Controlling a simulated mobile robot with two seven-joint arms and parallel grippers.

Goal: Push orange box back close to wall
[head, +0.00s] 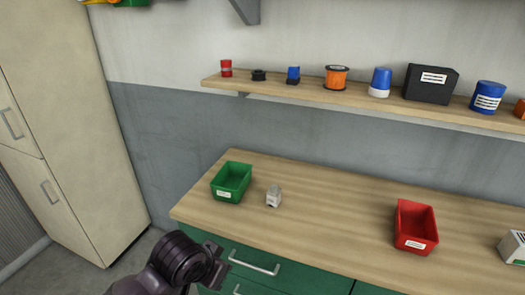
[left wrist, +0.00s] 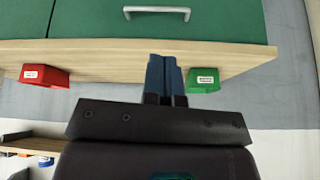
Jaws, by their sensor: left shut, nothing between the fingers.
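An orange object (head: 520,108), probably the orange box, stands on the wooden wall shelf (head: 300,88) at the right edge of the head view. It is cut off by the frame, so its full shape and its gap to the wall cannot be told. My left gripper (head: 218,268) is low at the bottom of the head view, in front of the green drawers and far from the orange object. In the left wrist view my left gripper's blue fingers (left wrist: 165,74) are together and empty. My right gripper is not in view.
The shelf also holds an orange spool (head: 336,77), a black box (head: 430,83), a blue-and-white container (head: 380,82) and a blue can (head: 487,97). Below, the workbench (head: 330,215) carries a green bin (head: 231,182), a small white item (head: 273,197) and a red bin (head: 416,227).

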